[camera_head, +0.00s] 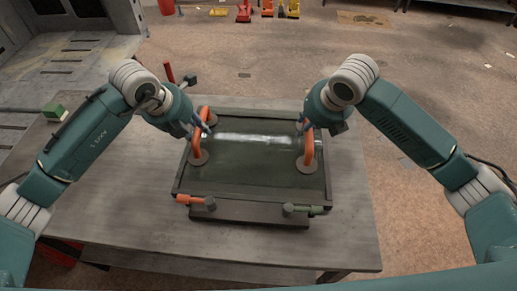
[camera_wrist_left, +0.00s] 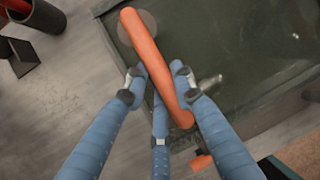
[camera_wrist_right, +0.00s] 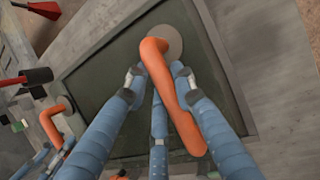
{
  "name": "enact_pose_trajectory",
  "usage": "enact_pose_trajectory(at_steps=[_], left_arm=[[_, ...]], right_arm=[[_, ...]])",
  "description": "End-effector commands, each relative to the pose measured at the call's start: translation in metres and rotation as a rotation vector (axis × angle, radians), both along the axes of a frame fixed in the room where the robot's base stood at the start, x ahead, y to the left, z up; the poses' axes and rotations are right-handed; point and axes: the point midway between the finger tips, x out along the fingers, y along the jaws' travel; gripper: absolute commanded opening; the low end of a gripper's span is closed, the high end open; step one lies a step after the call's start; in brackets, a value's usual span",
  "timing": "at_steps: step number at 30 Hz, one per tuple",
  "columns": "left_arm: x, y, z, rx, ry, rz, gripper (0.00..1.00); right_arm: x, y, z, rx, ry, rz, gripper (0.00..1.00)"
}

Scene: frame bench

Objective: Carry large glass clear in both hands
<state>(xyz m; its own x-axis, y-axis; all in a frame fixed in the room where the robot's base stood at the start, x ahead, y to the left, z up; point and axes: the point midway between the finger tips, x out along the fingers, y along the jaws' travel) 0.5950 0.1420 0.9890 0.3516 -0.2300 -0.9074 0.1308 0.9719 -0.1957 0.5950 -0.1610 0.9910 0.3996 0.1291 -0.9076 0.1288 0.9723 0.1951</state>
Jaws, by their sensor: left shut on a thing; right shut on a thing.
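The large clear glass pane (camera_head: 250,165) lies flat over a dark frame on the grey bench, and I cannot tell whether it touches the frame. It has an orange suction-cup handle near its left side and another near its right side. My left gripper (camera_head: 207,128) is shut on the left orange handle (camera_head: 197,145), which also shows in the left wrist view (camera_wrist_left: 150,55). My right gripper (camera_head: 304,127) is shut on the right orange handle (camera_head: 309,150), which also shows in the right wrist view (camera_wrist_right: 172,85). The fingers wrap both sides of each handle.
The dark frame (camera_head: 180,180) sits on the bench (camera_head: 120,200). The bench's right side is clear.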

Motion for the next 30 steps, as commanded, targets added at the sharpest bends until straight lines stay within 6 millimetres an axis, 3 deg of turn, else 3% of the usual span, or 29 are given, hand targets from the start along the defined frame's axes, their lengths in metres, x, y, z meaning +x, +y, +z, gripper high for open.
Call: enact_pose_trajectory(at_steps=[2,17,30], left_arm=[[0.001,0.001,0.008,0.001,-0.005,0.0,0.0],[0.001,0.001,0.006,0.001,-0.005,0.0,0.0],[0.001,0.001,-0.008,0.001,-0.005,0.0,0.0]], right_arm=[[0.003,-0.002,0.009,0.0,-0.01,-0.006,0.0],[0.003,-0.002,0.008,-0.001,-0.009,-0.006,0.0],[0.003,-0.002,-0.007,-0.001,-0.009,-0.006,0.0]])
